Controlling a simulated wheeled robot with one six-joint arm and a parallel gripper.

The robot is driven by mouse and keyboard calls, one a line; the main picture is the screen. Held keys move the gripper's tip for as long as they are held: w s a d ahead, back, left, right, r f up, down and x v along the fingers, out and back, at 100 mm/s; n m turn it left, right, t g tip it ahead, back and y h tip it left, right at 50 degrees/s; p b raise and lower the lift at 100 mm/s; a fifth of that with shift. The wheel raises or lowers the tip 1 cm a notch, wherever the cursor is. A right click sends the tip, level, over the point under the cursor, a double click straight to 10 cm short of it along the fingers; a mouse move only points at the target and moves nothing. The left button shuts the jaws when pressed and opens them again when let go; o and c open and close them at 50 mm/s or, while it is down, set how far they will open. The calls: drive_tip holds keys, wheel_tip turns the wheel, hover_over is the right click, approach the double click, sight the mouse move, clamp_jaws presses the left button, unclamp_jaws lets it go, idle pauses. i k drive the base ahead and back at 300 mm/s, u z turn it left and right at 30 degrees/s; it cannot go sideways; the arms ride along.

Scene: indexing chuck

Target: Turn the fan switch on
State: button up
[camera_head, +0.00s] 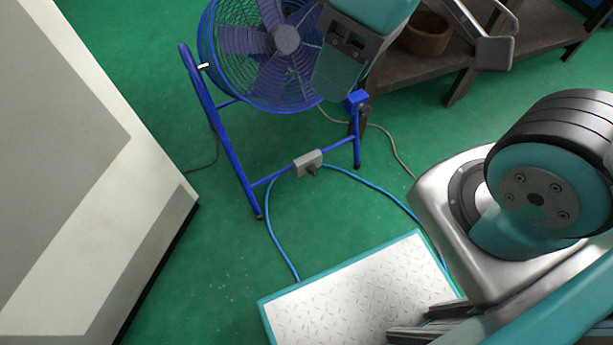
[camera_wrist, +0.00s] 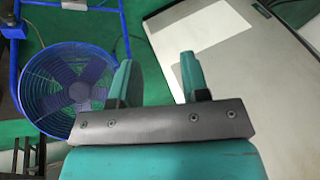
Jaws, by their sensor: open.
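The blue fan (camera_head: 286,40) stands on a blue tubular frame at the top middle of the head view, and its guard also shows at the left of the wrist view (camera_wrist: 66,90). A small grey box with a dark knob, which looks like the fan switch (camera_head: 307,161), sits on the frame's low crossbar. Whether the knob is on or off cannot be told. My gripper (camera_head: 338,85) hangs in front of the fan's right side, above and apart from the switch. In the wrist view its two teal fingers (camera_wrist: 156,64) stand wide apart with nothing between them.
A white-topped plate with a teal edge (camera_head: 355,290) lies on the green floor, with a blue cable beside it. A large pale cabinet (camera_head: 75,170) fills the left. A dark bench with a brown bowl (camera_head: 425,35) stands at upper right.

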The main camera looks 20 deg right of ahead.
sight(312, 170)
drive_tip(key=u, duration=0.25)
drive_tip(key=k, duration=0.95)
drive_tip(key=u, duration=0.3)
